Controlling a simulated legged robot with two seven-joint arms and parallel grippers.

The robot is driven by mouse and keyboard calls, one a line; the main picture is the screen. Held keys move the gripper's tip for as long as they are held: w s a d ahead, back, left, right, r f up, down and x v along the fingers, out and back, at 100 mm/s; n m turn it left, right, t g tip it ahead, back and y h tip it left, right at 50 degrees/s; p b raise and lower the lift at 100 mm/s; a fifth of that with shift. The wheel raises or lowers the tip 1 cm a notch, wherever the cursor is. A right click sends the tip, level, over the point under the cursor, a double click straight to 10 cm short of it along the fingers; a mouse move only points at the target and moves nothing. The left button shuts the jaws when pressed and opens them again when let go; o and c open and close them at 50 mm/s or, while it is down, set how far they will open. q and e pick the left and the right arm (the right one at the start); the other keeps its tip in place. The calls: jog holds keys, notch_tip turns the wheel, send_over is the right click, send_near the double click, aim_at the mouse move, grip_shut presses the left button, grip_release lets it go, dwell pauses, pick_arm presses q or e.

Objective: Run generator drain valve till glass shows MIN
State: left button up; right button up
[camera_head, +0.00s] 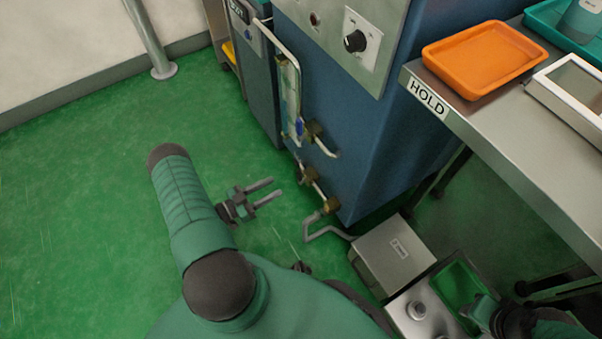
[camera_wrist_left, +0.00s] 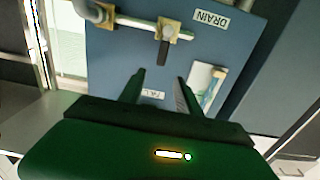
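The blue generator cabinet (camera_head: 355,130) stands right of centre. A tall sight glass (camera_head: 290,95) is on its left side, with a blue-handled fitting (camera_head: 299,128) at its lower end; its level and marks are too small to read. Brass fittings and a pipe sit low on the cabinet (camera_head: 331,205). In the left wrist view, a brass valve (camera_wrist_left: 169,29) with a dark lever (camera_wrist_left: 162,53) is beside an upside-down DRAIN label (camera_wrist_left: 212,20). My left gripper (camera_head: 268,190) is open and empty, left of and apart from the low fittings. It also shows in the left wrist view (camera_wrist_left: 158,78), below the valve. My right arm (camera_head: 510,320) shows partly; its fingers are unclear.
A steel bench (camera_head: 530,150) marked HOLD, with an orange tray (camera_head: 485,60), stands at right. A metal post (camera_head: 150,40) stands at back left. The green floor (camera_head: 80,200) at left is clear.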

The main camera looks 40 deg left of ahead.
pick_arm(q)
jog(key=b+x, duration=0.2)
jog(key=x, duration=0.3)
jog(key=b+x, duration=0.2)
jog(key=x, duration=0.4)
jog(key=shift+f, duration=0.25)
jog(key=shift+w+r, duration=0.1)
jog(key=shift+w, duration=0.15)
jog(key=shift+c, duration=0.3)
grip_shut()
